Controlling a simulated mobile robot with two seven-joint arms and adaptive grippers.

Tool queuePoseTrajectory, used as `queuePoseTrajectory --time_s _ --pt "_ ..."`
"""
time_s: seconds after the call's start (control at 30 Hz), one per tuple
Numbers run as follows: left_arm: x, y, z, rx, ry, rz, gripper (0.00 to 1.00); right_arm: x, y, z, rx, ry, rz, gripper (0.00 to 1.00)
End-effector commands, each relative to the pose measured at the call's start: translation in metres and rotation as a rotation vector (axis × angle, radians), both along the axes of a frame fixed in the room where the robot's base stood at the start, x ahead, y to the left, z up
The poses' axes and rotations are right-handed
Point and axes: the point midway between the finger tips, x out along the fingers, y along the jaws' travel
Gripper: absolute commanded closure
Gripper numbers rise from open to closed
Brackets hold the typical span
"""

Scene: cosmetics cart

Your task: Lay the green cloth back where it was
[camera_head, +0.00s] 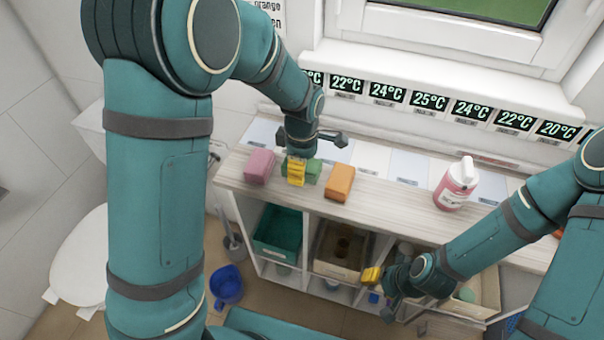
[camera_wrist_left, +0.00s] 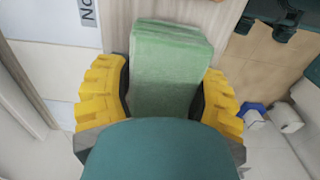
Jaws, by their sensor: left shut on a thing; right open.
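The green cloth (camera_head: 314,172) is a folded block between the pink and orange cloths, at the wooden counter (camera_head: 390,205). My left gripper (camera_head: 297,172) is shut on it from above and partly hides it. In the left wrist view the green cloth (camera_wrist_left: 168,65) sits between the yellow fingers of the left gripper (camera_wrist_left: 163,97). I cannot tell whether the cloth touches the counter. My right gripper (camera_head: 374,280) is open, low in front of the cubby shelves; its fingers are partly hidden.
A pink cloth (camera_head: 260,166) lies left of the green one, an orange cloth (camera_head: 339,182) right. A pink soap bottle (camera_head: 456,185) stands farther right. Below are a green bin (camera_head: 278,232) and a beige bin (camera_head: 338,250). A blue bucket (camera_head: 227,286) stands on the floor. The counter between orange cloth and bottle is clear.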

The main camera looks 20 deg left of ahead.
Motion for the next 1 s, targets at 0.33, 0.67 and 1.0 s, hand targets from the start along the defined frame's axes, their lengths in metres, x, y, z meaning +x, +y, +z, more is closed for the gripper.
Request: queuePoseTrajectory --time_s 0.33,0.67,1.0 --pt "0.0 0.0 -0.026 0.0 0.001 0.0 0.74 0.002 0.0 -0.007 0.0 -0.004 -0.001 0.53" --pt "0.0 0.0 -0.028 0.001 0.001 0.0 0.06 0.002 0.0 -0.008 -0.001 -0.005 -0.002 0.53" --pt "0.0 0.0 -0.026 0.0 0.001 0.0 0.06 0.002 0.0 -0.007 0.0 -0.004 -0.001 0.53"
